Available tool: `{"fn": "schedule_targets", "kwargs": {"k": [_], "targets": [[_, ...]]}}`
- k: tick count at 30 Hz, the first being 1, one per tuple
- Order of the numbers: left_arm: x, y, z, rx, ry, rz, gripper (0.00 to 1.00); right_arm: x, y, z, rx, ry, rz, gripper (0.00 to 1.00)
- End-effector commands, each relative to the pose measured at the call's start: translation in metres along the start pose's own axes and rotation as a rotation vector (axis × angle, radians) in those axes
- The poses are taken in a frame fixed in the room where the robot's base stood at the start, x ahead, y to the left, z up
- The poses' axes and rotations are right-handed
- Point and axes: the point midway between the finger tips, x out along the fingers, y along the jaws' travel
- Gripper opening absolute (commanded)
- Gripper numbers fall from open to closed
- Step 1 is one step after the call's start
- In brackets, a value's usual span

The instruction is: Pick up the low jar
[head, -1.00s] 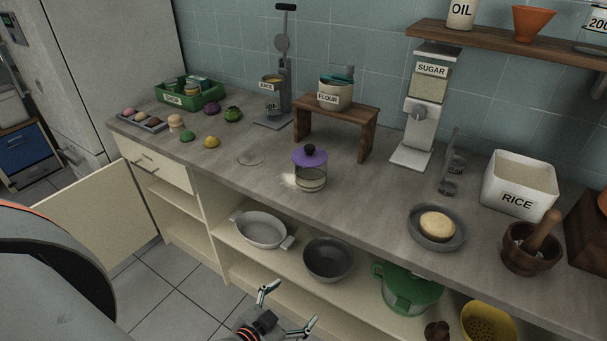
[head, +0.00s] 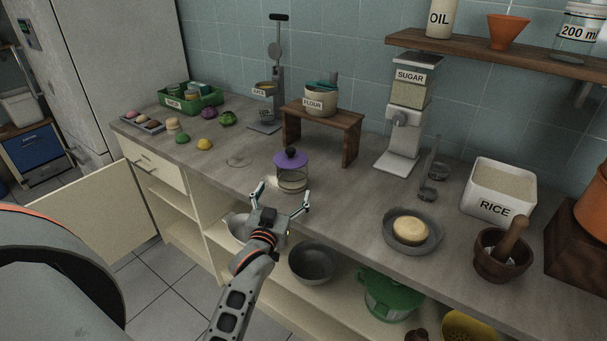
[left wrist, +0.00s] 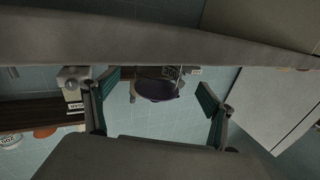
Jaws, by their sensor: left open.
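The low jar (head: 292,183) is a short clear jar with a purple lid and a dark round knob. It stands upright near the counter's front edge. Its purple lid also shows in the left wrist view (left wrist: 157,91), upside down between my fingers. My left gripper (head: 284,191) is open and empty, in front of the jar at the counter's edge, with its two fingers spread towards it. I cannot tell how far the fingertips are from the jar. My right gripper is not in view.
The counter edge (left wrist: 150,38) crosses the left wrist view. A wooden stand (head: 322,116) with a flour pot is behind the jar, and the sugar dispenser (head: 404,118) is to its right. A grey bowl (head: 312,263) sits on the shelf below. Counter left of the jar is mostly clear.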

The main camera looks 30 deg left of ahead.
Motion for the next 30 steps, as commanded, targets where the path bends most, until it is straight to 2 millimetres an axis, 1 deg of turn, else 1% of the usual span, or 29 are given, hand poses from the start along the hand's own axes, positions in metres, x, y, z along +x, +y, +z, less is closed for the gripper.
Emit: {"fn": "schedule_targets", "kwargs": {"k": [3,11,14,18,21,24,30], "targets": [[0.008,-0.002,0.000,-0.057,-0.002,-0.008,0.83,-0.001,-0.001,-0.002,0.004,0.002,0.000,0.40],[0.034,-0.002,-0.001,-0.063,-0.001,-0.008,0.83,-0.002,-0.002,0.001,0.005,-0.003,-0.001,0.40],[0.046,-0.002,-0.002,-0.063,-0.001,-0.007,0.83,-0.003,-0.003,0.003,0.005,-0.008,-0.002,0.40],[0.067,-0.002,-0.002,-0.062,-0.001,-0.007,0.83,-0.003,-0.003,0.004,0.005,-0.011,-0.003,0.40],[0.077,-0.003,-0.001,-0.061,-0.003,-0.007,0.83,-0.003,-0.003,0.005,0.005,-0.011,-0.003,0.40],[0.082,-0.003,-0.001,-0.061,-0.002,-0.007,0.83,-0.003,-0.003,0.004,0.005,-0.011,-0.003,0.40],[0.082,-0.003,-0.001,-0.062,-0.003,-0.007,0.83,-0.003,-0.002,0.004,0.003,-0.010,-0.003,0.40]]}}
